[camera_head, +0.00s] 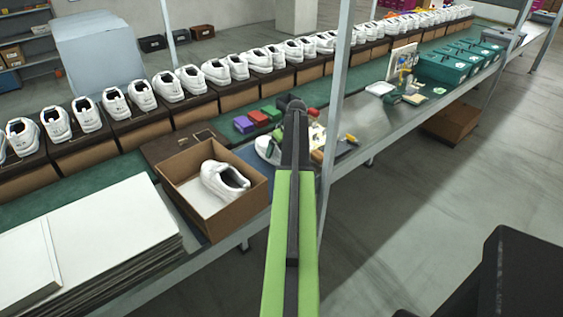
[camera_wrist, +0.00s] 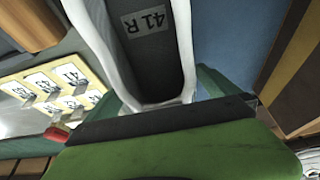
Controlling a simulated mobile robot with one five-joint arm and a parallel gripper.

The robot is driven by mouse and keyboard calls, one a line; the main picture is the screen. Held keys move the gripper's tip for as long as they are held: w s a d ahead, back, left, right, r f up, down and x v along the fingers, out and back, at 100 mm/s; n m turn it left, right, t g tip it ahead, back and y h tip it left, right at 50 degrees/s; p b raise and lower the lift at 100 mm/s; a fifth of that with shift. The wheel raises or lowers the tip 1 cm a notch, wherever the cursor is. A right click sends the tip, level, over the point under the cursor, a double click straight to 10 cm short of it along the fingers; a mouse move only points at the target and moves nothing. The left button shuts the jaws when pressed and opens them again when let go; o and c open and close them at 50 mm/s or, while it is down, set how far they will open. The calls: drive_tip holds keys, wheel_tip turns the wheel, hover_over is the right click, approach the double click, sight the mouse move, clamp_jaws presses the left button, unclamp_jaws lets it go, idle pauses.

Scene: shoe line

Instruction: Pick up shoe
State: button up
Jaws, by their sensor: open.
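A white shoe (camera_wrist: 124,62) fills the upper middle of the wrist view. A grey insole label (camera_wrist: 144,22) inside it reads "41 R". My gripper (camera_wrist: 158,100) is open, with a dark green finger on each side of the shoe's near end; I cannot tell whether they touch it. In the head view, my green and black arm reaches over the bench and ends at my gripper (camera_head: 293,106). A white item beside the arm (camera_head: 267,148) is partly hidden by it and may be this shoe. Another white shoe (camera_head: 225,181) lies in an open cardboard box (camera_head: 185,205).
White shoes (camera_head: 140,95) stand in a long row on brown boxes behind the bench. Flat white sheets (camera_head: 100,240) are stacked at the front left. Coloured blocks (camera_head: 258,117) lie near my gripper, and teal boxes (camera_head: 445,68) stand at the right. A metal post (camera_head: 340,90) rises beside my arm.

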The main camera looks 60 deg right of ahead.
drive_tip(key=shift+r, duration=0.1)
drive_tip(key=c, duration=1.6)
wheel_tip(320, 180, up, 10)
drive_tip(key=p, duration=1)
drive_tip(key=shift+r+p, duration=0.1)
drive_tip(key=shift+p, duration=0.2)
drive_tip(key=shift+s+f, duration=0.1)
drive_tip(key=shift+f, duration=0.1)
